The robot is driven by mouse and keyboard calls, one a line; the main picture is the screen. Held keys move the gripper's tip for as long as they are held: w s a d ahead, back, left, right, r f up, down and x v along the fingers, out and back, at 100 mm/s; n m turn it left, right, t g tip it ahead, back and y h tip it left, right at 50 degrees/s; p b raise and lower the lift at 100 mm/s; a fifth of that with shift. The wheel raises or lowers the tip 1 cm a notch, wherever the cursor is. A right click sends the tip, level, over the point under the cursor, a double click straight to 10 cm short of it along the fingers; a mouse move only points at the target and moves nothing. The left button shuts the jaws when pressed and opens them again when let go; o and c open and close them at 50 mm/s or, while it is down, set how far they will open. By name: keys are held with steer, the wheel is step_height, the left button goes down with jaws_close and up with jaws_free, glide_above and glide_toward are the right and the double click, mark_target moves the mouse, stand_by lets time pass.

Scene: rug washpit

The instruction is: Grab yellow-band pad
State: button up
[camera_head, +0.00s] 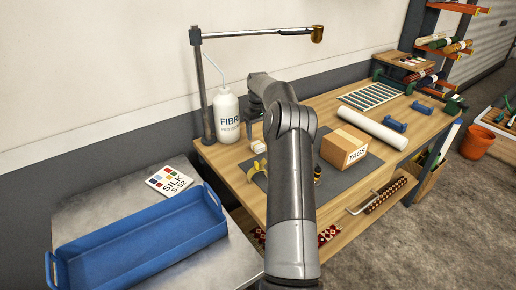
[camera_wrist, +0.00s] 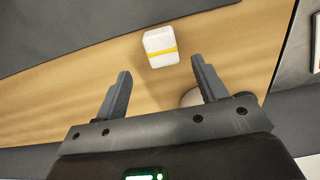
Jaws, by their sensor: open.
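The yellow-band pad (camera_wrist: 158,41) is a small white ribbed block with a yellow stripe across it. In the wrist view it lies on the wooden tabletop, just beyond my fingertips and roughly centred between them. My gripper (camera_wrist: 161,68) is open, with nothing between its fingers. The pad and the fingers look apart.
A white FIBRE bottle (camera_head: 227,118) and a lamp post (camera_head: 207,95) stand close left of my arm. A TAGS box (camera_head: 345,147) and a white roll (camera_head: 372,127) lie to the right. A blue tray (camera_head: 140,245) sits on the metal table in front.

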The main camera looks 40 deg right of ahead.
mark_target(258, 144)
step_height(258, 144, down, 7)
steer(key=shift+s+a+r, duration=0.1)
steer(key=shift+a+r, duration=0.05)
steer(key=c, duration=1)
